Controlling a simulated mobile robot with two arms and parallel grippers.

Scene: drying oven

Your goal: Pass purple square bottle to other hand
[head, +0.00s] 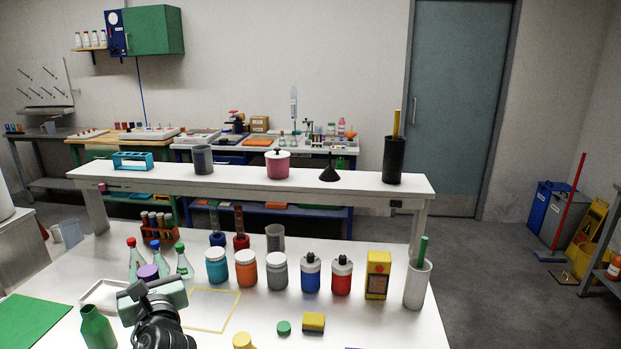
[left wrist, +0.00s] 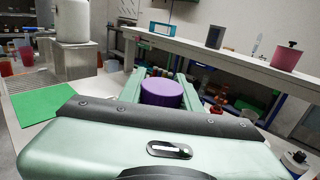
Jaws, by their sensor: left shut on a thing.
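The purple square bottle shows only its round purple cap (head: 148,272), just beyond my left gripper (head: 150,284) in the head view. In the left wrist view the same purple cap (left wrist: 162,93) sits between the two pale green fingers of the left gripper (left wrist: 160,88). The gripper is shut on the bottle. The bottle's body is hidden behind the gripper's palm in both views. My right gripper is not in view.
On the white table, a white tray (head: 104,293) and a green bottle (head: 97,328) are near the left gripper. Flasks (head: 184,264) and a row of jars (head: 246,268) stand behind. A yellow outlined square (head: 236,294) lies right. A raised white shelf (head: 240,179) spans the back.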

